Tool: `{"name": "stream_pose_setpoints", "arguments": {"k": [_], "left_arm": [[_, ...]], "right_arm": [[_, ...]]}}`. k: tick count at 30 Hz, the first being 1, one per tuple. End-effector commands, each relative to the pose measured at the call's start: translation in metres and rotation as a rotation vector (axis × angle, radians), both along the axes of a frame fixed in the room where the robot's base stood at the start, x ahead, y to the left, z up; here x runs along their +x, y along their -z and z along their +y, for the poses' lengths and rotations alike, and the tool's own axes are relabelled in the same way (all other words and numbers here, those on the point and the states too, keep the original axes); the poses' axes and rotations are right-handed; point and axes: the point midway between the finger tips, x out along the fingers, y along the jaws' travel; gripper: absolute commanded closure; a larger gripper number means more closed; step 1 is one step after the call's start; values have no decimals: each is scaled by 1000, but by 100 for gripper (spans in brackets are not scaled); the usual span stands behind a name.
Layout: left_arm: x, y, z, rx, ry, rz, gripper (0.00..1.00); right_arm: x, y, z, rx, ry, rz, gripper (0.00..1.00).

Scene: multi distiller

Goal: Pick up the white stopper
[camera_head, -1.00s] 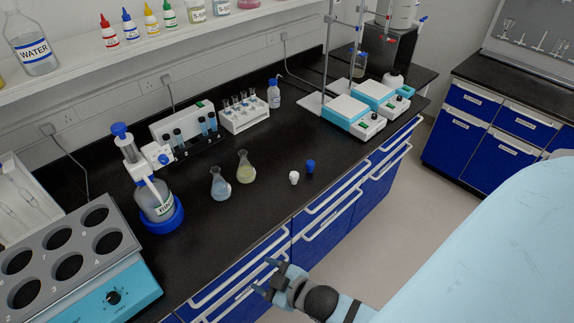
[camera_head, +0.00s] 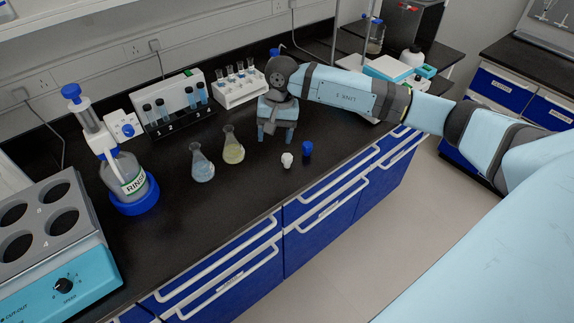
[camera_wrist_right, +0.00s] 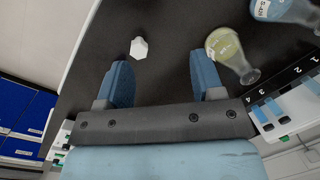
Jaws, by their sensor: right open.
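The white stopper (camera_head: 287,160) stands on the black bench top near its front edge, beside a blue stopper (camera_head: 307,149). It also shows in the right wrist view (camera_wrist_right: 139,48), just beyond the fingertips and nearer the left finger. My right gripper (camera_head: 277,137) points down over the bench, behind the stoppers and to the right of the flasks. Its blue fingers are apart with nothing between them in the right wrist view (camera_wrist_right: 160,62). The gripper and the white stopper do not touch. My left gripper is in neither current view.
A yellow-liquid flask (camera_head: 233,148) stands close to the left of my right gripper, with a pale blue-liquid flask (camera_head: 202,165) beyond. A tube rack (camera_head: 240,88) and a cuvette holder (camera_head: 175,112) stand behind. Bare bench lies in front of the flasks.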

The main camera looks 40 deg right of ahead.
Motion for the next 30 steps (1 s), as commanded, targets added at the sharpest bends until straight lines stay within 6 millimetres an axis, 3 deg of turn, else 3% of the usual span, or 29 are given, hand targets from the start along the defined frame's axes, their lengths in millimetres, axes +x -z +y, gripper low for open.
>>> {"name": "stream_pose_setpoints", "arguments": {"k": [3,6,16,26,30], "left_arm": [[0,4,0,1,1,0,57],[0,3,0,1,1,-1,57],[1,-5,0,0,1,-2,57],[1,-11,0,0,0,-1,57],[1,-18,0,0,0,-1,57]], "right_arm": [[10,-11,-32,-128,-50,-24,39],[12,-8,-41,-167,-65,-25,39],[11,52,-41,-166,-65,-24,39],[10,81,-42,-165,-65,-23,39],[8,103,-44,-164,-65,-22,39]]}}
